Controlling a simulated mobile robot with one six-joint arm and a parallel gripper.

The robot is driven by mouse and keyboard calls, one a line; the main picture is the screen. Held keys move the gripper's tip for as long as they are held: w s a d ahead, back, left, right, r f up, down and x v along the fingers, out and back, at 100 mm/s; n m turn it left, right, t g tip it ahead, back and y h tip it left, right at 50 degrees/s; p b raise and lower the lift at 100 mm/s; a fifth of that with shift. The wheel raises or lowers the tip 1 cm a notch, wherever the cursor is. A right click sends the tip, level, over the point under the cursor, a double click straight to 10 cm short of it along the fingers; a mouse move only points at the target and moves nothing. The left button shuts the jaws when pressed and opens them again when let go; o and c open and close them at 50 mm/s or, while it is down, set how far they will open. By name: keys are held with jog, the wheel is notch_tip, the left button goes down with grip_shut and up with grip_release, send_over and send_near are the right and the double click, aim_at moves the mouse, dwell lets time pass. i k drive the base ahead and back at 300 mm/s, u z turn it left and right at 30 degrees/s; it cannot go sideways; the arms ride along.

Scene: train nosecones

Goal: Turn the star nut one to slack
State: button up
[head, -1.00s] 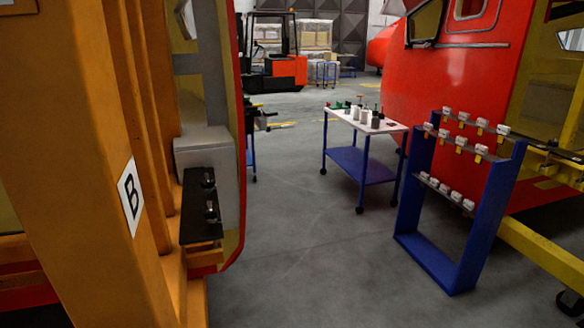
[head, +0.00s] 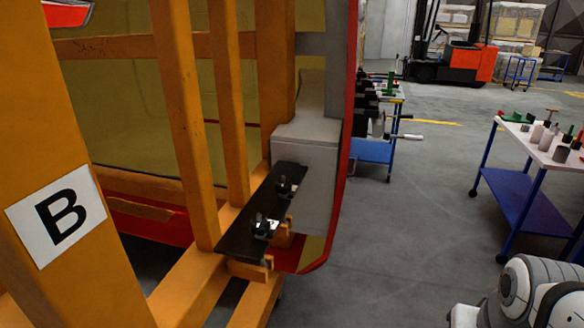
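Two small dark fittings with bright metal parts sit on a black plate (head: 240,232) on the orange frame. The nearer fitting (head: 264,226) is toward the plate's front end, and the farther fitting (head: 284,187) is toward its back. They may be star nuts, but they are too small to make out their shape or tell which is number one. A white and grey arm part (head: 535,295), which looks like mine, shows at the lower right. My gripper is not in view.
An orange frame post with a "B" sign (head: 58,215) stands close at the left. A grey box (head: 312,160) adjoins the black plate. A blue-legged cart (head: 540,150) with bottles stands at the right. The grey floor between is clear.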

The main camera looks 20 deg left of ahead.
aim_at(282, 191)
jog(key=u, duration=0.4)
jog(key=i, duration=0.7)
jog(key=u, duration=0.3)
jog(key=k, duration=0.9)
jog(key=u, duration=0.2)
jog(key=i, duration=1.4)
jog(key=z, duration=0.1)
